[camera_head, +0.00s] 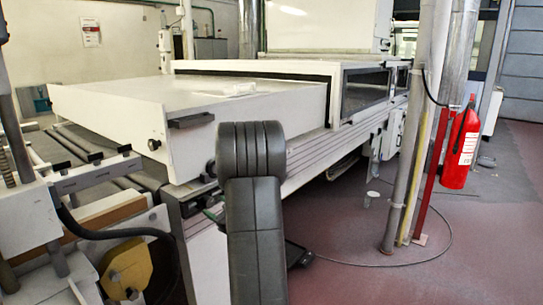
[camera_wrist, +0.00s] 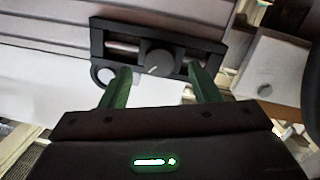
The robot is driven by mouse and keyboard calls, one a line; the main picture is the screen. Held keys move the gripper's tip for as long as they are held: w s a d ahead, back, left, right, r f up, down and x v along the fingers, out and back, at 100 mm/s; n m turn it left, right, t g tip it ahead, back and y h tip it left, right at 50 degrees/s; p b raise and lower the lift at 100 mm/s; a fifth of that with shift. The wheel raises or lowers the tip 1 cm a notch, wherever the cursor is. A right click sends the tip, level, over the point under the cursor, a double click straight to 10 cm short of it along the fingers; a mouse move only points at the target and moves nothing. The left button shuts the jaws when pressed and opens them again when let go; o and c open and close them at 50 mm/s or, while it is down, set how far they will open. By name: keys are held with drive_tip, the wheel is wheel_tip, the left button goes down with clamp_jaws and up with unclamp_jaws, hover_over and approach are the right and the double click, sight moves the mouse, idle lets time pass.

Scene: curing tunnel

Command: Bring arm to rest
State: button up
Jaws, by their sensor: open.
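My arm (camera_head: 255,215) rises dark grey in the middle of the head view, in front of the white machine. My gripper (camera_wrist: 160,86) shows in the wrist view with two green fingers standing wide apart and nothing between their tips. Beyond the tips is a black bracket (camera_wrist: 205,52) with a round dark knob (camera_wrist: 156,64) on it. The knob appears between the fingers in the picture; I cannot tell how far off it is. In the head view I cannot make out my fingers.
The white machine (camera_head: 120,105) with its long flat cover fills the left and middle. A grey pole (camera_head: 408,150) and a red fire extinguisher (camera_head: 461,148) stand at right. A cable (camera_head: 440,238) lies on the reddish floor (camera_head: 480,265), which is mostly open at lower right.

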drive_tip(key=x, duration=0.2)
drive_tip(key=shift+w+a, duration=0.2)
drive_tip(key=f+v, duration=0.1)
drive_tip(key=v, duration=1.3)
drive_tip(key=x, duration=1.4)
drive_tip(key=shift+r, duration=0.35)
drive_tip(key=shift+n+b, duration=0.9)
drive_tip(key=n+t+b, duration=0.1)
drive_tip(key=n+b, duration=0.1)
drive_tip(key=n, duration=0.3)
drive_tip(key=shift+s+n+b, duration=0.1)
drive_tip(key=shift+n+b, duration=0.2)
drive_tip(key=shift+b, duration=0.05)
drive_tip(key=v, duration=1.4)
drive_tip(key=shift+p, duration=0.3)
drive_tip(key=shift+r, duration=0.1)
